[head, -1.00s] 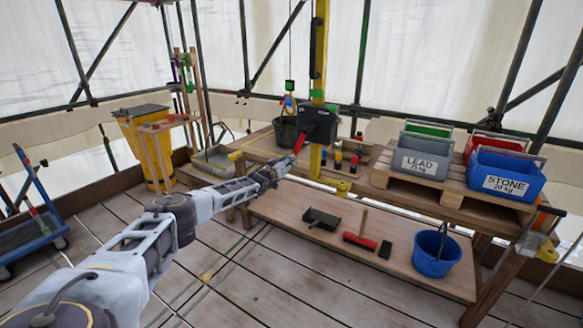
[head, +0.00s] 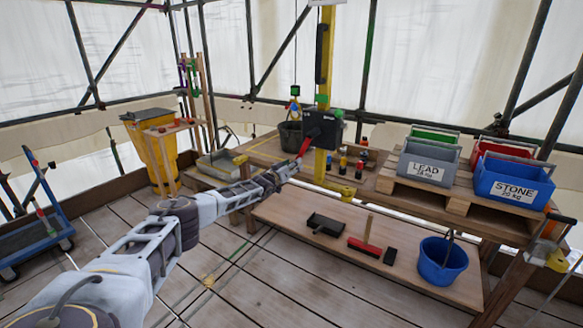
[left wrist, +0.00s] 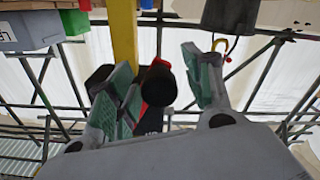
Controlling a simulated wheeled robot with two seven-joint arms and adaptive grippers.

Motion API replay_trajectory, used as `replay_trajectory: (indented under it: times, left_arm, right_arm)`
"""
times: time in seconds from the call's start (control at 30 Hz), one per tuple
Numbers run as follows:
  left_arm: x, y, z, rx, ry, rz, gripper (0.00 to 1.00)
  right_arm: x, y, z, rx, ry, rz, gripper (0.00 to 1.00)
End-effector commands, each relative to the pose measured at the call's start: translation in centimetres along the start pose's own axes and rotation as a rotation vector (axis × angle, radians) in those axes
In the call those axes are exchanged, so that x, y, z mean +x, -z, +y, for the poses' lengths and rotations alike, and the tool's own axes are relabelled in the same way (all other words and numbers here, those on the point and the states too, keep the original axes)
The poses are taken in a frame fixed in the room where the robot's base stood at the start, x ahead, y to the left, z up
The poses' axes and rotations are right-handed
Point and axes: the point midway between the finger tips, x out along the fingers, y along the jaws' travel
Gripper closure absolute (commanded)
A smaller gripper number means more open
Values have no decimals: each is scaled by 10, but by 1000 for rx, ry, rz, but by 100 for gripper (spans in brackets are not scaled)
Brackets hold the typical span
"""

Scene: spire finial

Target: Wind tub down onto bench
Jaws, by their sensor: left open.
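The dark tub (head: 290,134) hangs upright from a hook (head: 294,106) and cable, left of a yellow post, at the wooden bench (head: 258,147). I cannot tell whether its bottom touches the bench. A black winch box (head: 324,130) on the post has a red crank arm (head: 303,147). My left gripper (head: 283,171) is at the crank's lower end. In the left wrist view, which looks upside down, its green-padded fingers (left wrist: 163,88) are open, with the crank's black knob (left wrist: 159,86) between them. The tub (left wrist: 231,14) shows at the top there. My right gripper is not in view.
A pallet (head: 440,194) with grey LEAD and blue STONE bins (head: 512,182) stands on the right. A low shelf (head: 330,260) holds brushes and a blue bucket (head: 442,262). A yellow bin (head: 155,158) and blue trolley (head: 35,240) stand left. The plank floor is mostly clear.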

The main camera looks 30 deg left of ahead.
Motion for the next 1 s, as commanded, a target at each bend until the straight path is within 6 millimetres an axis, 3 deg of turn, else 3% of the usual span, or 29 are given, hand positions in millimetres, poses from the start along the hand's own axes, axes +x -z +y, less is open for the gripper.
replay_trajectory:
  times: [0.37, 1.0]
  left_arm:
    - [-6, -3, 0, -4, 1, -3, 49]
    - [-34, -3, -1, -4, 1, -2, 49]
  right_arm:
    - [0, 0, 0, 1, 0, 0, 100]
    - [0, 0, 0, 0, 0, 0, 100]
